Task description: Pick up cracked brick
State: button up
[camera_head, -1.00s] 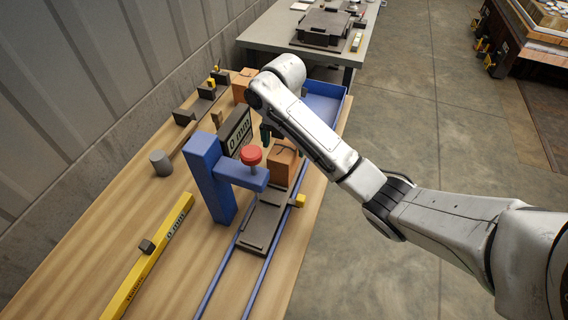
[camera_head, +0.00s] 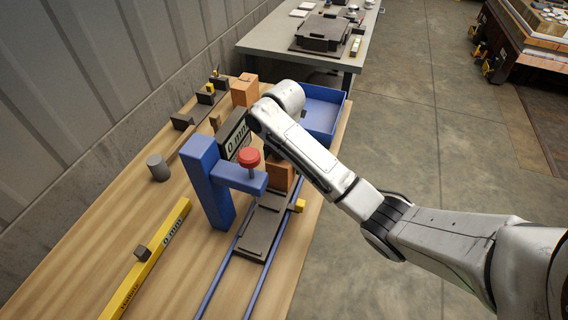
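An orange brick (camera_head: 280,176) stands on the dark sliding plate (camera_head: 262,228), behind the blue post's arm. My arm link covers its upper right part, and no crack can be made out on the part that shows. A second orange brick (camera_head: 245,90) sits farther back on the wooden bench, left of my wrist. My gripper is at the end of the white arm, close above the nearer brick. It is mostly hidden behind the arm and the red knob, so I cannot tell whether its fingers are open or touch the brick.
A blue post (camera_head: 208,182) with a red knob (camera_head: 248,157) and a 0 mm display (camera_head: 238,134) stand close by. A blue tray (camera_head: 322,112) lies behind my arm. A yellow ruler (camera_head: 150,258) and a grey cylinder (camera_head: 158,167) are at left.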

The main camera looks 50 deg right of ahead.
jog(key=c, duration=1)
jog(key=shift+c, duration=0.3)
jog(key=shift+r, duration=0.15)
